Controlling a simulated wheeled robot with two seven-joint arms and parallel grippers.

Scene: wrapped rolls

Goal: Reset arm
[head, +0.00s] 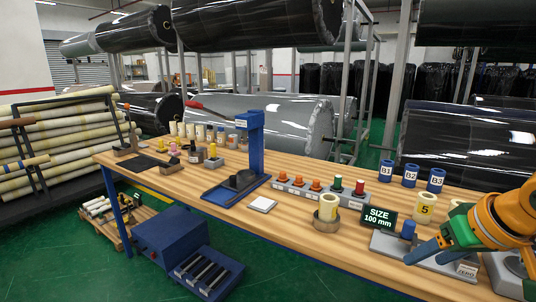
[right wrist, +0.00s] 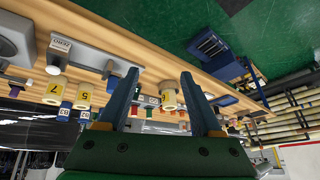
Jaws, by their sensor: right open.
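My right gripper (head: 418,254) is at the right end of the wooden workbench (head: 290,218), over a grey fixture (head: 385,243) with a "ZERO" label. Its blue fingers are spread apart and nothing is held between them; they also show in the right wrist view (right wrist: 159,85). The orange and green wrist of my right arm hides part of the bench's right end. My left gripper is in neither view.
A black "SIZE 100 mm" sign (head: 379,218), a cream roll (head: 328,207) in a round holder and blue cups (head: 411,173) stand near the gripper. A blue stand (head: 250,145) rises mid-bench. Large wrapped rolls (head: 265,122) hang behind.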

